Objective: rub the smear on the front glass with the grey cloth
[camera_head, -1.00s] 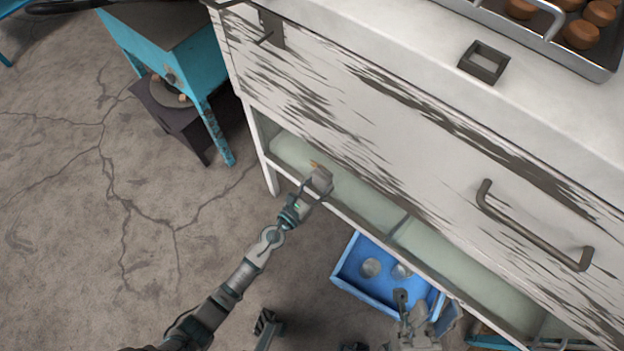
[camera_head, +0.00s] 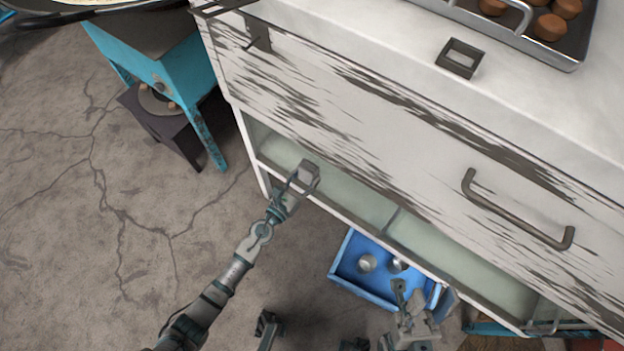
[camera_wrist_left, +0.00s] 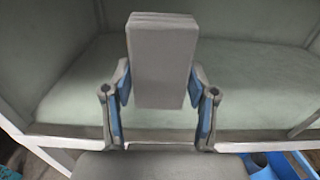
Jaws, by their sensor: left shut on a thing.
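My left gripper (camera_head: 296,182) is shut on the grey cloth (camera_head: 308,172), a thick folded block, at the left part of the front glass (camera_head: 360,204). In the left wrist view the cloth (camera_wrist_left: 162,60) sits between the blue finger pads of the left gripper (camera_wrist_left: 160,92), with the pale green glass (camera_wrist_left: 255,85) behind it. I cannot tell whether the cloth touches the glass. No smear shows in either view now; the cloth covers part of the pane. My right gripper (camera_head: 408,300) is low, by the blue crate; its jaw state is unclear.
The blue crate (camera_head: 342,272) with round metal items stands below the glass. The worn white cabinet front (camera_head: 400,130) has a bar handle (camera_head: 515,212). A tray (camera_head: 572,62) of brown rounds sits on top. A turquoise stand (camera_head: 150,70) is left; the cracked floor (camera_head: 60,230) is clear.

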